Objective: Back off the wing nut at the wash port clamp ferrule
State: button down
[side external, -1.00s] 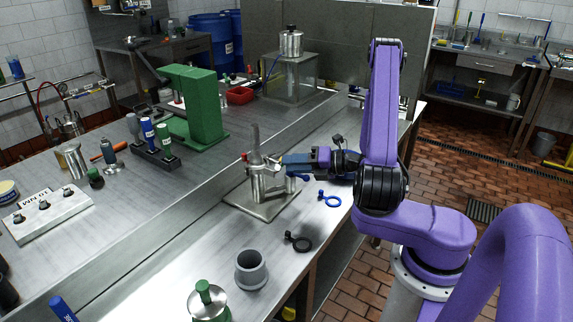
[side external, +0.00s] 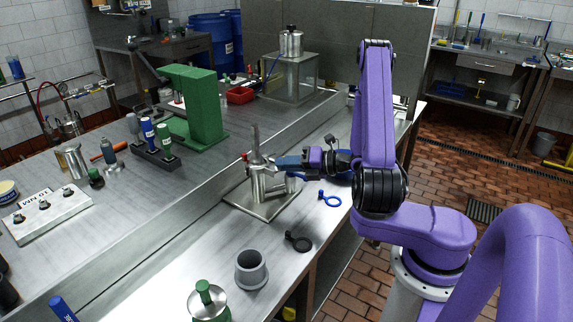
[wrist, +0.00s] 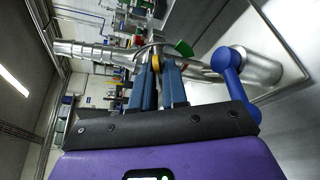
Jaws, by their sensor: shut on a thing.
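The steel valve assembly (side external: 257,186) stands upright on a square base plate on the bench. A small brass-yellow piece, apparently the wing nut (wrist: 156,62), shows between my fingertips in the wrist view. My gripper (side external: 277,162) reaches in from the right at the upper part of the assembly; its blue fingers (wrist: 157,72) are shut on that piece. A curved steel band, likely the clamp (wrist: 146,49), passes beside the fingertips. The fingers partly hide the nut, and its wings cannot be made out. In the side view my gripper covers the nut.
A blue-handled lever (wrist: 230,72) lies close to the right of my fingers in the wrist view. A blue ring clamp (side external: 329,198), a black ring clamp (side external: 298,242) and a grey cup (side external: 251,270) lie on the near bench. A green press (side external: 202,108) stands behind.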

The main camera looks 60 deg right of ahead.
jog(key=n+h, duration=0.2)
jog(key=n, duration=0.2)
jog(key=n+g+h, duration=0.1)
jog(key=n+h, duration=0.2)
jog(key=n, duration=0.1)
jog(key=shift+a+r, duration=0.15)
jog(key=shift+a, duration=0.05)
dwell(0.4)
dwell(0.4)
jog(key=c, duration=1.3)
grip_release()
jog(key=shift+o, duration=0.2)
jog(key=shift+s, duration=0.15)
jog(key=v, duration=1.1)
jog(key=shift+s+r, duration=0.25)
jog(key=shift+r, duration=0.1)
